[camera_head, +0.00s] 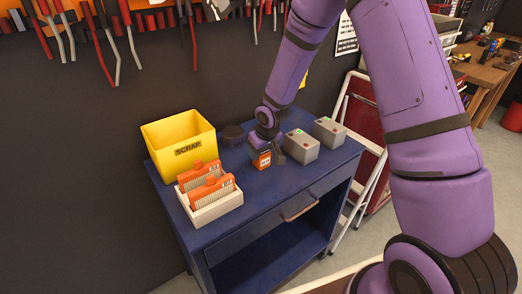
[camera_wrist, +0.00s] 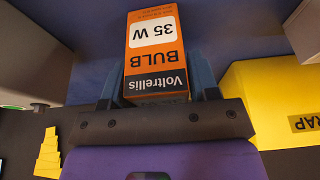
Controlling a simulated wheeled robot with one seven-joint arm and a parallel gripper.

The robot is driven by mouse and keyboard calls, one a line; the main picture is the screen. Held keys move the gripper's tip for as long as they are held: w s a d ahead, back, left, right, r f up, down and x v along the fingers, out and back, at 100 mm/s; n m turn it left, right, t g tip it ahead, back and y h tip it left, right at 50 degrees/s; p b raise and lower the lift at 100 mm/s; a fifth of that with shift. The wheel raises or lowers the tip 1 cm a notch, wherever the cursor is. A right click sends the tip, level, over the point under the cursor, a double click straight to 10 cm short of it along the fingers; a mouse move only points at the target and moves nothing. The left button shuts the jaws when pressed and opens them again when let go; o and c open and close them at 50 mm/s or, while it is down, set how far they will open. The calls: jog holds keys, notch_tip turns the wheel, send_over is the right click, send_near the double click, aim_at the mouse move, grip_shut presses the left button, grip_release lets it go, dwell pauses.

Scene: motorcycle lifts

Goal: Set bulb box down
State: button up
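The bulb box (camera_head: 262,160) is a small orange, black and white carton over the blue cabinet top (camera_head: 262,190), between the yellow bin and the grey boxes. It also shows in the wrist view (camera_wrist: 157,55), its "35 W" label upside down. My gripper (camera_head: 268,150) reaches down from above with a finger on each side of the box; the fingers also flank it in the wrist view (camera_wrist: 158,88). They look closed on its sides. The box looks upright and very close to the top; I cannot tell whether its base touches.
A yellow SCRAP bin (camera_head: 180,147) and a white tray (camera_head: 216,209) of orange cards stand left. Two grey boxes (camera_head: 302,147) (camera_head: 329,131) stand close on the right. The cabinet's front middle is clear.

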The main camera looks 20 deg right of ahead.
jog(key=shift+o, duration=1.4)
jog(key=s+d+r+m+h, duration=0.1)
jog(key=s+d+r, duration=0.1)
jog(key=s+r, duration=0.5)
jog(key=s+d+r+t, duration=0.15)
jog(key=s+r, duration=0.25)
jog(key=r, duration=0.8)
jog(key=s+d+r+m+g+h, duration=0.1)
jog(key=s+d+r, duration=0.3)
jog(key=r, duration=0.5)
jog(key=s+r, duration=0.3)
jog(key=s, duration=0.6)
jog(key=s+r+m+t+y, duration=0.1)
jog(key=s+r, duration=0.3)
jog(key=s, duration=0.6)
jog(key=shift+d+m, duration=0.3)
jog(key=shift+d, duration=0.15)
jog(key=shift+o, duration=0.4)
jog(key=shift+s+r+t, duration=0.1)
jog(key=shift+s+t, duration=0.15)
jog(key=shift+t, duration=0.1)
